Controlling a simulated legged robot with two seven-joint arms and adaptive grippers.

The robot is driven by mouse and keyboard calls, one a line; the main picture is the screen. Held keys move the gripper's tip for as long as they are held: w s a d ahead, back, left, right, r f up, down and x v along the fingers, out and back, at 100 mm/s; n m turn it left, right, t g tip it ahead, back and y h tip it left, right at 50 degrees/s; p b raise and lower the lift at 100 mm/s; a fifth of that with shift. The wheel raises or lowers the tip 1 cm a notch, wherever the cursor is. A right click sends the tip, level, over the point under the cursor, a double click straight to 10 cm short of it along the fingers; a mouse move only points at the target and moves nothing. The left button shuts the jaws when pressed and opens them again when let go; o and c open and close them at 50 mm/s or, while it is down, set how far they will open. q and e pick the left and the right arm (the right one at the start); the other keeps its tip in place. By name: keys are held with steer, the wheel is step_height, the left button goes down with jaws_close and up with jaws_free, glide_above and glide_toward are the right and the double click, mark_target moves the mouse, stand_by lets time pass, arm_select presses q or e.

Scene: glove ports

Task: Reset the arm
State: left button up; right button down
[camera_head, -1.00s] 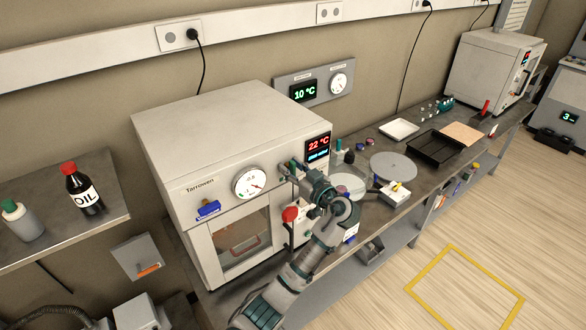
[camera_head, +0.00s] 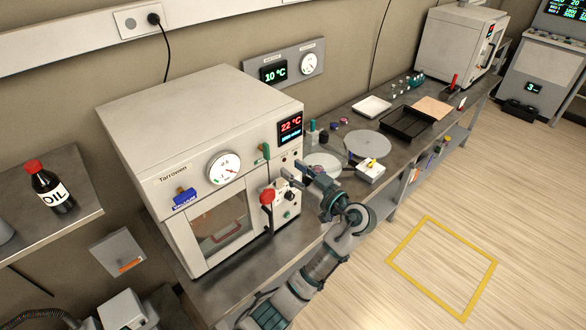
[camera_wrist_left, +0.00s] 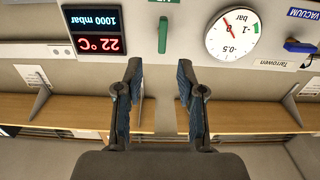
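My left gripper (camera_head: 290,180) is in front of the right part of the vacuum oven's (camera_head: 190,120) front, apart from it. In the left wrist view, my left gripper (camera_wrist_left: 159,105) shows two fingers spread with nothing between them. A green lever (camera_head: 264,152) stands upright on the oven front; it also shows in the left wrist view (camera_wrist_left: 163,35). A round gauge (camera_head: 224,168) and a blue vacuum handle (camera_head: 184,198) are left of it. The display (camera_head: 290,127) reads 22 °C. My right gripper is not in view.
A grey disc (camera_head: 368,144), a black tray (camera_head: 406,122) and a small white box (camera_head: 371,170) are on the bench to the right. The floor beyond is clear.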

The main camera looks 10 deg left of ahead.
arm_select(q)
steer(key=s+a+f+m+g+h, duration=0.1)
steer(key=a+f+m+h, duration=0.15)
steer(key=f, duration=0.75)
steer(key=s+a+f+m+g+h, duration=0.1)
steer(key=s+a+f+m+h, duration=0.15)
steer(key=f, duration=0.75)
steer(key=s+a+f+m+g+h, duration=0.1)
steer(key=s+a+f+h, duration=0.15)
steer(key=s+f, duration=0.4)
steer(key=s+a+f+m+g+h, duration=0.2)
steer(key=s+a+f, duration=0.15)
steer(key=f, duration=0.65)
steer(key=s+f+m+g+h, duration=0.1)
steer(key=s+f+m+h, duration=0.15)
steer(key=s, duration=0.95)
steer(key=s+f+m+g+h, duration=0.2)
steer(key=s+f, duration=0.1)
steer(key=s, duration=0.8)
step_height(320, 180, down, 27)
steer(key=s+g, duration=0.1)
steer(key=s, duration=0.1)
steer(key=s+a+f, duration=0.2)
steer(key=s+f, duration=0.5)
steer(key=s, duration=0.1)
steer(key=s+a+f+g, duration=0.1)
steer(key=s+f, duration=0.7)
steer(key=s, duration=0.1)
steer(key=shift+s+a, duration=0.3)
steer(key=shift+a, duration=0.05)
